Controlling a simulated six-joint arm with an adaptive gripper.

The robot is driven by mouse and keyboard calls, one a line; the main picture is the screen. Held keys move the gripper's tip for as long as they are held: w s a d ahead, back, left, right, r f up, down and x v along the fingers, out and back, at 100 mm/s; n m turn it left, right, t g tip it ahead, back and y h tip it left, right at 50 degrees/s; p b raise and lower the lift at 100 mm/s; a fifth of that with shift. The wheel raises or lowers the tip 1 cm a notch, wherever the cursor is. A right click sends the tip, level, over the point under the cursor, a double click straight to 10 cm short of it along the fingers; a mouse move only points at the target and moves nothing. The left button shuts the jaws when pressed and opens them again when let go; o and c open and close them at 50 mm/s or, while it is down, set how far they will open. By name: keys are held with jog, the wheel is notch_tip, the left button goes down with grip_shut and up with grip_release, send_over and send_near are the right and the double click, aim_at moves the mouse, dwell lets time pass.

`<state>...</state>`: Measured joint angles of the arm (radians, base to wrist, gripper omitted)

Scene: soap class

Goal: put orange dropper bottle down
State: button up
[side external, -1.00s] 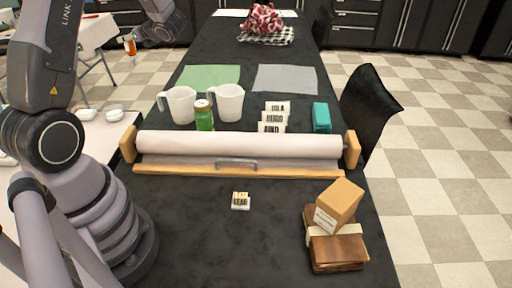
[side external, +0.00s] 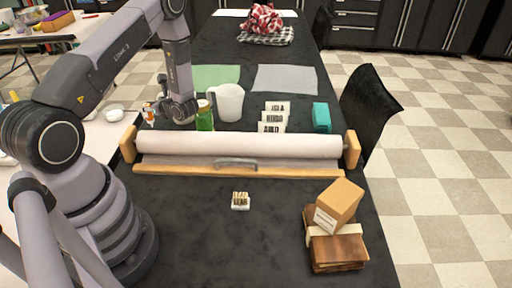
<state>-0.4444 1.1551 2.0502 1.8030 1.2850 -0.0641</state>
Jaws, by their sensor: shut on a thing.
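The small orange dropper bottle (side external: 148,117) shows just left of my gripper, partly hidden. My gripper (side external: 157,108) is shut on it, low over the left edge of the black table, near the paper roll. Whether the bottle touches a surface cannot be told.
The arm hides most of the left white pitcher. A second white pitcher (side external: 228,103) and a green-filled jar (side external: 204,116) stand right of my gripper. The paper roll (side external: 240,145) lies in front. Green (side external: 218,77) and grey (side external: 285,79) mats lie behind. White labelled cards (side external: 273,117) stand farther right.

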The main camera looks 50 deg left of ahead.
aim_at(151, 114)
jog(key=shift+f, duration=1.55)
jog(key=shift+f, duration=0.15)
jog(key=o, duration=1)
jog(key=shift+c, duration=0.2)
